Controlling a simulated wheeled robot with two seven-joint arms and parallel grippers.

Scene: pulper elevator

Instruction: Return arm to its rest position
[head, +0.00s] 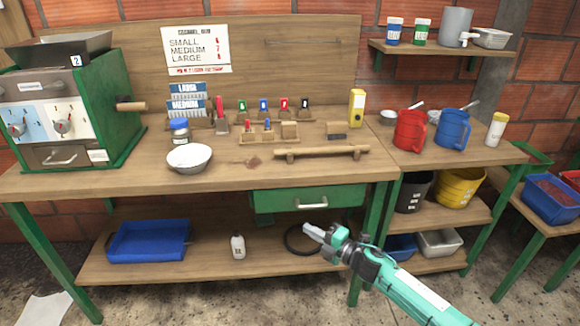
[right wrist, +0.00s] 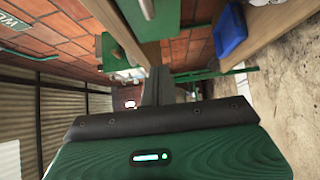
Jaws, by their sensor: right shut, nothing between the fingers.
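My right arm (head: 410,295) comes in from the lower right in the head view. Its gripper (head: 312,232) is shut and empty. It is held in front of the workbench, below the green drawer (head: 310,199) and above the level of the lower shelf. The right wrist view shows the drawer front with its handle (right wrist: 115,53) and a dark green housing close to the camera. The fingertips are not clear there. My left gripper does not show in either view.
The workbench top (head: 230,180) bears a green machine (head: 120,110), a white bowl (head: 190,158) and several small tools. The lower shelf (head: 200,262) holds a blue tray (head: 148,241) and a white bottle (head: 238,247). A side table with red (head: 410,130) and blue (head: 453,130) jugs stands at right.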

